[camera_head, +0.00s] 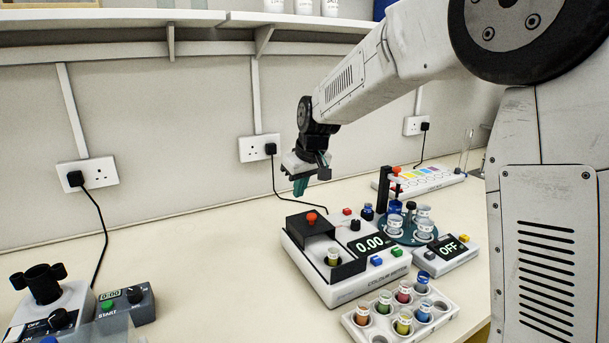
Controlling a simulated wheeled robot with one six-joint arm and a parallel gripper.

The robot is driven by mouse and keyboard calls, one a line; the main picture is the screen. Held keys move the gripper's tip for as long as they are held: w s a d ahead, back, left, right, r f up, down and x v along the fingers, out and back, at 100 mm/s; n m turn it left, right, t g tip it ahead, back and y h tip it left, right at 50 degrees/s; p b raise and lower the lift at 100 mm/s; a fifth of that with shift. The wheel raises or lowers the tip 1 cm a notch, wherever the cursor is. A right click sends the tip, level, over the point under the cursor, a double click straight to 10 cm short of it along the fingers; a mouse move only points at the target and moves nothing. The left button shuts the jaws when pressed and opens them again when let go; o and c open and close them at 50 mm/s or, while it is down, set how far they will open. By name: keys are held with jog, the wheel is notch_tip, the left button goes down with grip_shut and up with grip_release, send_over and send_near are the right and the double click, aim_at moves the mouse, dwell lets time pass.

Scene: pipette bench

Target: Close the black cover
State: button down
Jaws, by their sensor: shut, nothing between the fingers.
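The black cover (304,228) with an orange knob (311,217) is at the back left of the white colour meter (341,297). It stands open, behind a black-walled well (350,268). A vial with yellowish contents (333,257) stands in the well, and its top is uncovered. My gripper (300,187) has teal fingers pointing down. It is shut and empty, in the air above and behind the cover, apart from it. The meter's display reads 0.00.
A white rack (352,324) of coloured vials stands in front of the meter. A round vial holder (407,238) and a box reading OFF (445,254) stand to its right. A timer (127,303) is at the left. Bench between timer and meter is clear.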

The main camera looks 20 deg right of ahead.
aim_at(303, 217)
jog(key=shift+x, duration=1.1)
jog(key=shift+s+d+f, duration=0.15)
jog(key=shift+s+d, duration=0.05)
jog(key=shift+s, duration=0.35)
jog(key=shift+s+d+f, duration=0.15)
jog(key=shift+s+d, duration=0.1)
jog(key=shift+s, duration=0.3)
jog(key=shift+s+d+f, duration=0.1)
jog(key=shift+s+f, duration=0.05)
jog(key=shift+s, duration=0.2)
jog(key=shift+s+d+f, duration=0.1)
jog(key=shift+s+d, duration=0.05)
jog(key=shift+s, duration=0.2)
jog(key=s+d, duration=0.2)
jog(key=s, duration=1)
jog(key=shift+s+d, duration=0.2)
